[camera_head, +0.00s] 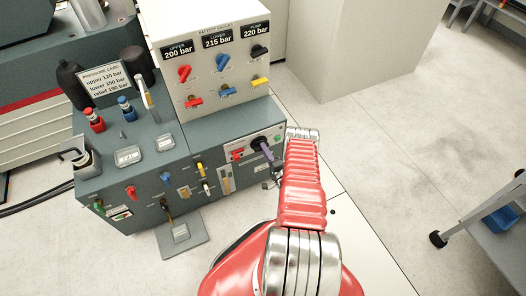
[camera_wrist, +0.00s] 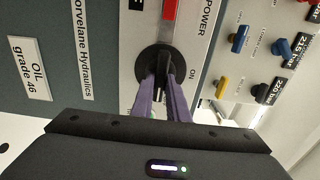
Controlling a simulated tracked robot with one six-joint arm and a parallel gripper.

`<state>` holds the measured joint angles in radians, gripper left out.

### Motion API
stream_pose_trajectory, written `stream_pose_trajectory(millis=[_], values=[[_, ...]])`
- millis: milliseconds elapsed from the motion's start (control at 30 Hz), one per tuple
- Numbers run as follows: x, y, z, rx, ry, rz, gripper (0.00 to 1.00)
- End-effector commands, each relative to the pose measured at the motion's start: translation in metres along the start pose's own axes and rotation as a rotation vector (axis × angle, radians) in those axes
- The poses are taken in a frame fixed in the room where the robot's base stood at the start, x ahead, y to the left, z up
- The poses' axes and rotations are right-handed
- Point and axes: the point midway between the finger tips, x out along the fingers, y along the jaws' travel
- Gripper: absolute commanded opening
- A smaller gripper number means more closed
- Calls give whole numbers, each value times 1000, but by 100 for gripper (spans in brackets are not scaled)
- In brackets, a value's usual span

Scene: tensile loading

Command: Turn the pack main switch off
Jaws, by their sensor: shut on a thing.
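The pack main switch (camera_wrist: 150,60) is a round black rotary switch on the power panel, with an "ON" label beside it in the wrist view. It also shows in the head view (camera_head: 257,142) on the right part of the cabinet's front. My gripper (camera_wrist: 163,88) has its purple fingers on either side of the switch's black handle and is shut on it. In the head view my gripper (camera_head: 268,154) reaches the switch from the right. The fingers partly hide the handle, and I cannot tell its exact setting.
Several coloured valve handles (camera_head: 203,186) stick out of the cabinet front left of the switch. A grey gauge box (camera_head: 220,45) with red, blue, yellow and black knobs stands above. A pedal (camera_head: 181,233) lies on the floor.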

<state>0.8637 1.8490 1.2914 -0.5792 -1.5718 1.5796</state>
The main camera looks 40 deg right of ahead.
Motion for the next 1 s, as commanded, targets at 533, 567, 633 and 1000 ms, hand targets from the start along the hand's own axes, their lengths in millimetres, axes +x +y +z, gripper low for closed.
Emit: stream_pose_trajectory(millis=[533, 567, 633, 1000], values=[[-1, 3, -1, 9, 3, 8, 23], [-1, 2, -1, 8, 3, 7, 25], [-1, 2, -1, 8, 3, 6, 30], [-3, 1, -1, 7, 3, 3, 33]])
